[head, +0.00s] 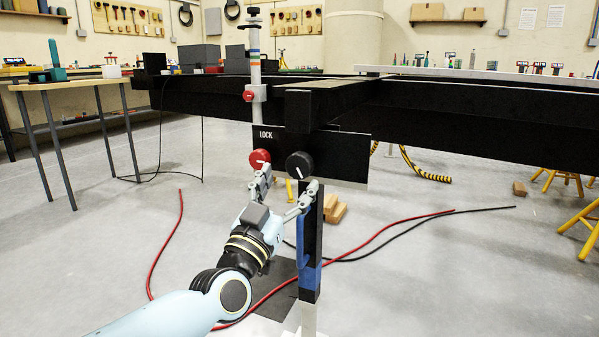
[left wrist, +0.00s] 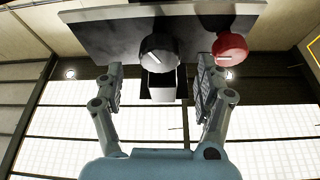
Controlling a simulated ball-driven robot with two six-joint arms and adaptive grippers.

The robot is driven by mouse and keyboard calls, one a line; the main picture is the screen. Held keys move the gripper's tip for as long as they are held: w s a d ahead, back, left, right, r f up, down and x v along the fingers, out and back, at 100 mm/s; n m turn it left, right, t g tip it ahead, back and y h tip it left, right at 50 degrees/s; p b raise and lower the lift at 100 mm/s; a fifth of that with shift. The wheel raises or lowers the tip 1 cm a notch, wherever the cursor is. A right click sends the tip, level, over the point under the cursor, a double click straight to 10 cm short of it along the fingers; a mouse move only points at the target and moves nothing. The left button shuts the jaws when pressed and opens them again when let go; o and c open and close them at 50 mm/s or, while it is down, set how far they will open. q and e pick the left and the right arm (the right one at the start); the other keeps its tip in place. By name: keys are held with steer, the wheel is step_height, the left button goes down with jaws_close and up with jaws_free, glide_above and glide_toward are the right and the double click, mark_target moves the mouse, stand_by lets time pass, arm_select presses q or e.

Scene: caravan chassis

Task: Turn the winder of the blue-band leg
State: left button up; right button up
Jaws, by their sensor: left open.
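The black winder knob (head: 300,165) with a white pointer mark sits on a dark plate (head: 345,163) above the leg with the blue band (head: 310,277). My left gripper (head: 286,182) is open and empty just below the knob. In the left wrist view the black knob (left wrist: 160,54) lies ahead, roughly between the tips of my left gripper (left wrist: 159,72), with a gap on both sides. A red knob (head: 259,159) sits to its left under the word LOCK; it also shows in the left wrist view (left wrist: 230,48), close to one fingertip. My right gripper is not in view.
The black chassis beam (head: 430,105) runs above and to the right. An upright grey post (head: 254,65) with coloured bands rises above the plate. Red and black cables (head: 385,232) lie on the floor. A table (head: 65,84) stands at left, yellow stands (head: 583,228) at right.

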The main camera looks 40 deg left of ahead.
mark_target(297, 169)
arm_select(q)
steer(key=x, duration=0.5)
steer(key=shift+w+b, duration=0.25)
steer(key=shift+b, duration=0.05)
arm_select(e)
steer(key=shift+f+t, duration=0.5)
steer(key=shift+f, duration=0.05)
arm_select(q)
steer(key=c, duration=1.2)
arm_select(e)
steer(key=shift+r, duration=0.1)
